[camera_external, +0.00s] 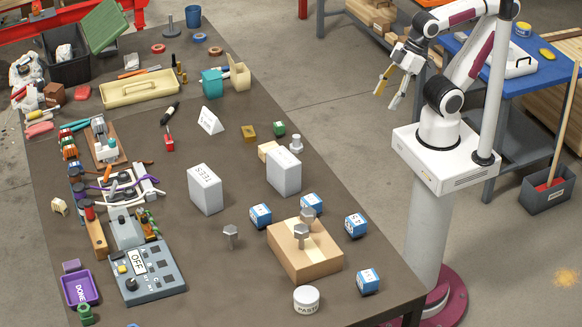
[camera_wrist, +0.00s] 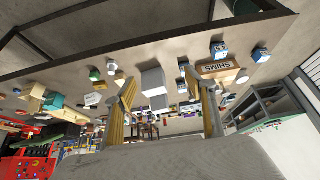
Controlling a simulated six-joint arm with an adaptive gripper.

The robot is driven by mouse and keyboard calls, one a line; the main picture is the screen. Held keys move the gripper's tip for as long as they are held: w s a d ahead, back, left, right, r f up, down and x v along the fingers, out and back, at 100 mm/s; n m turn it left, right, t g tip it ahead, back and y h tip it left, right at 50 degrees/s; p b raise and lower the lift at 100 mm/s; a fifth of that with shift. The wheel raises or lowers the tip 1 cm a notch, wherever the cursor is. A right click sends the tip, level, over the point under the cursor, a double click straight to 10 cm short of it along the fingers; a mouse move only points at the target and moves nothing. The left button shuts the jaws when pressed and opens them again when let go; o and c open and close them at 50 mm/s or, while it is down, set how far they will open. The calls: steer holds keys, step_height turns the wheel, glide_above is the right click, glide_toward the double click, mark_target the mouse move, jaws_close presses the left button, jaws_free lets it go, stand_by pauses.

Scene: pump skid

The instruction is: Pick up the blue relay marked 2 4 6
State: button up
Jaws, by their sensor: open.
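Several blue-and-white relay cubes stand around a cardboard box at the near right of the table in the external view: one left of the box (camera_external: 260,216), one behind it (camera_external: 312,203), one to its right (camera_external: 355,225) and one at the front right (camera_external: 367,281). Their marks are too small to read surely, so I cannot tell which is 2 4 6. My gripper (camera_external: 388,95) is open and empty, raised beyond the table's right edge, far from the cubes.
The cardboard box (camera_external: 305,262) carries metal bolts. A control panel (camera_external: 148,272) and purple tray (camera_external: 80,288) are left. The table's middle has bare room.

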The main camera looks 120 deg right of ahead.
steer(key=w+a+f+t, duration=0.1)
steer(key=w+f+t, duration=0.15)
steer(key=w, duration=0.95)
steer(key=w+a+f+t, duration=0.1)
steer(key=w+a+f, duration=0.15)
steer(key=w, duration=0.95)
steer(key=w+a+f+t, duration=0.1)
steer(key=w+f+t, duration=0.1)
steer(key=w+f, duration=0.55)
steer(key=n+t+y, duration=0.1)
steer(key=t, duration=0.1)
glide_toward(267, 208)
steer(key=r, duration=0.1)
steer(key=shift+w+d+f, duration=0.1)
steer(key=shift+w+f, duration=0.7)
steer(key=shift+f, duration=0.15)
steer(key=shift+x, duration=1.25)
steer(key=shift+w, duration=0.1)
steer(key=shift+x, duration=2.55)
